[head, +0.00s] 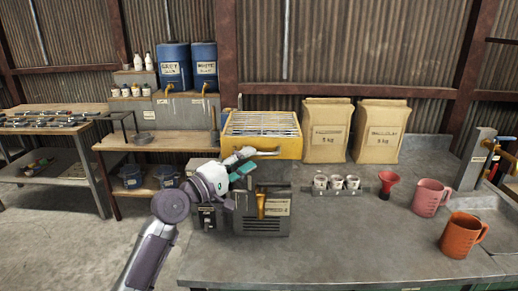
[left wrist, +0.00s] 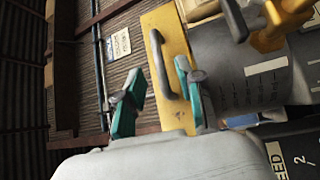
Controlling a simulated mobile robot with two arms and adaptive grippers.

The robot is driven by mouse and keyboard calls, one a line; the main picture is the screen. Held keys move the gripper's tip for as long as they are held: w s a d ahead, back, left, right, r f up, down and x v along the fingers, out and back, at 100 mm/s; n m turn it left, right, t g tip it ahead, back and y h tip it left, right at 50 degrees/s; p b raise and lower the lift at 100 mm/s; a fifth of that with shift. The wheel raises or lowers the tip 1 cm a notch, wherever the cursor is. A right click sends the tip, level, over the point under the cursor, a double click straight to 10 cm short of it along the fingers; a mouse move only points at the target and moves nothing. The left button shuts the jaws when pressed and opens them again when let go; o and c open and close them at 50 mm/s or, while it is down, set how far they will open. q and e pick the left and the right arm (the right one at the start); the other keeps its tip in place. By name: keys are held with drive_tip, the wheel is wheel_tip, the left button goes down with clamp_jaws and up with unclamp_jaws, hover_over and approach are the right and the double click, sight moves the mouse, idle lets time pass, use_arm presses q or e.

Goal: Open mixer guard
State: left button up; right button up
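The mixer guard (head: 262,124) is a yellow frame with metal bars on top of the grey mixer (head: 262,211), in the middle of the head view. It looks lowered. In the left wrist view, the yellow guard front (left wrist: 177,105) carries a dark bar handle (left wrist: 160,62). My left gripper (head: 243,166) is at the guard's front left in the head view. Its teal fingers (left wrist: 160,82) are open, with the handle appearing between them in the left wrist view. I cannot tell whether they touch it. My right gripper is out of view.
The bench front (head: 320,250) is clear.

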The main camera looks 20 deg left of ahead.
sight(259, 154)
use_arm(q)
drive_tip(key=shift+p+x, duration=0.35)
drive_tip(key=shift+x, duration=1.9)
clamp_jaws()
